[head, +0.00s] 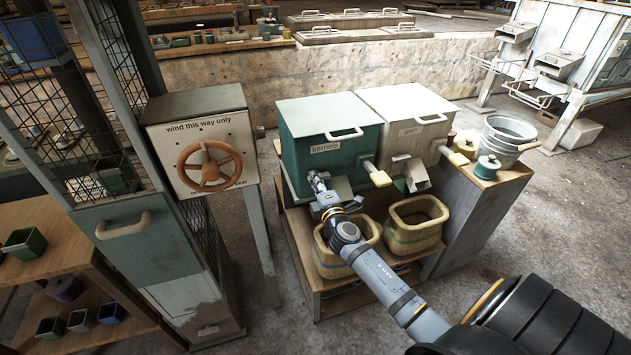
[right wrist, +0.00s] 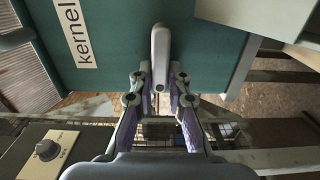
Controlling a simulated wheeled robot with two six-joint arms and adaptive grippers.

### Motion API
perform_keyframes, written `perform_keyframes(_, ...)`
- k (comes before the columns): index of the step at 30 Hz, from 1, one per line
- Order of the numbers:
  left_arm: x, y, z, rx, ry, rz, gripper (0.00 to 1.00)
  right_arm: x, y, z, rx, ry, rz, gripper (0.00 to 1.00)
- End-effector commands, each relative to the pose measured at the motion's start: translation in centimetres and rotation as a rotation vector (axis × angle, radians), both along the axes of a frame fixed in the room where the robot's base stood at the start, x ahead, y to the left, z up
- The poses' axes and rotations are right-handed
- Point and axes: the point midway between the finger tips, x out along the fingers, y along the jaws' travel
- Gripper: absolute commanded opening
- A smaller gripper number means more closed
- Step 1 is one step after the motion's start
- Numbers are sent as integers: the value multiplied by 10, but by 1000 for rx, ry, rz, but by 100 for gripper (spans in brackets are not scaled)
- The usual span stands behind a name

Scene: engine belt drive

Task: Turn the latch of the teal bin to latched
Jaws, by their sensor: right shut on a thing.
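The teal bin (head: 300,150) labelled "kernels" stands on a wooden stand at the centre of the head view. Its teal front also fills the upper part of the right wrist view (right wrist: 110,75). My right gripper (head: 318,181) is at the lower left of the bin's front, below the label. In the right wrist view its fingers (right wrist: 160,80) are shut on the pale grey latch lever (right wrist: 160,40), which runs upright in that picture. In the head view the gripper hides the latch. My left gripper is in neither view.
A pale bin (head: 400,105) stands right beside the teal bin. A yellow-tipped handle (head: 377,174) juts from the teal bin's front right. Two yellowish tubs (head: 417,240) sit below. A panel with a brown handwheel (head: 209,166) stands to the left.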

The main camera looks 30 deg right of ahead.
Motion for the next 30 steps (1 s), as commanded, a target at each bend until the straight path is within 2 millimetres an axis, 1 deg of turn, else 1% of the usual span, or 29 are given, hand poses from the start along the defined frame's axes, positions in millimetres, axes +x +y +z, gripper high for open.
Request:
perform_keyframes(13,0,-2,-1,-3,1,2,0,0,0,-2,-7,5,1,0)
perform_keyframes(14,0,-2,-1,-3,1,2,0,0,0,-2,-7,5,1,18)
perform_keyframes(18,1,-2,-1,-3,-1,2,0,0,0,-2,-6,4,1,37)
perform_keyframes(19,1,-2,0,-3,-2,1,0,0,0,-2,-6,4,1,39)
perform_keyframes(27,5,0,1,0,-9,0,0,-1,0,-1,-7,3,0,39)
perform_keyframes(30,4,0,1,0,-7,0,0,-10,2,-2,-7,5,1,39)
